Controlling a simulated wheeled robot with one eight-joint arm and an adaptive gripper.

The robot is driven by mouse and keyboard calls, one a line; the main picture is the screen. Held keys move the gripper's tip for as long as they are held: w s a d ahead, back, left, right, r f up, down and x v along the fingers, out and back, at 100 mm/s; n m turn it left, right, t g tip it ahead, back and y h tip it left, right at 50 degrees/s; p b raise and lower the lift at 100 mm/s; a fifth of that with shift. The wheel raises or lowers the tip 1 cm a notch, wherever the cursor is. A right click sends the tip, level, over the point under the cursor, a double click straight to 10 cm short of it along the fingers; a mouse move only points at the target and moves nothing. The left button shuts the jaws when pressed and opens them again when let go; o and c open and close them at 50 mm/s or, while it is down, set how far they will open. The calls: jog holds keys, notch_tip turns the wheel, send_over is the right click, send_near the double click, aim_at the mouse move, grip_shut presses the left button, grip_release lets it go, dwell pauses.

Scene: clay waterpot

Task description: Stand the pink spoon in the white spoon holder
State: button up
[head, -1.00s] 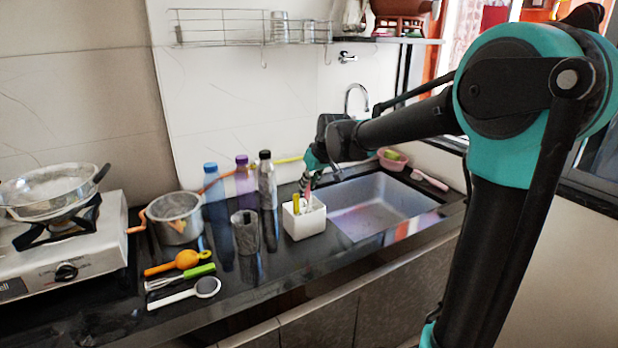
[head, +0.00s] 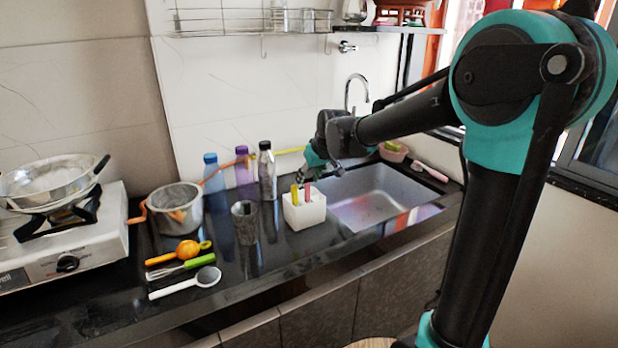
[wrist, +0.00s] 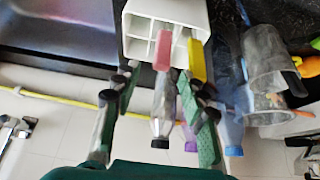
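The pink spoon (head: 307,190) stands in the white spoon holder (head: 305,212), with its pink end sticking up above the rim. A yellow-handled utensil (head: 294,193) stands beside it in the holder. The wrist view shows the pink end (wrist: 163,50) at the holder's divided top (wrist: 142,22), and the yellow handle (wrist: 196,62) to its right. My gripper (wrist: 160,88) is open, its green-padded fingers spread apart with nothing held between them. In the head view my gripper (head: 318,165) is above and behind the holder, clear of the spoon. The spoon's lower part is hidden inside the holder.
The sink (head: 375,200) is right of the holder. A dark glass (head: 245,222), several bottles (head: 267,172) and a steel pot (head: 175,210) stand left. Utensils (head: 185,283) lie at the front left, near the stove (head: 75,245). A pink bowl (head: 393,152) sits behind the sink.

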jog(key=shift+r, duration=0.1)
jog(key=v, duration=1.2)
dwell(0.4)
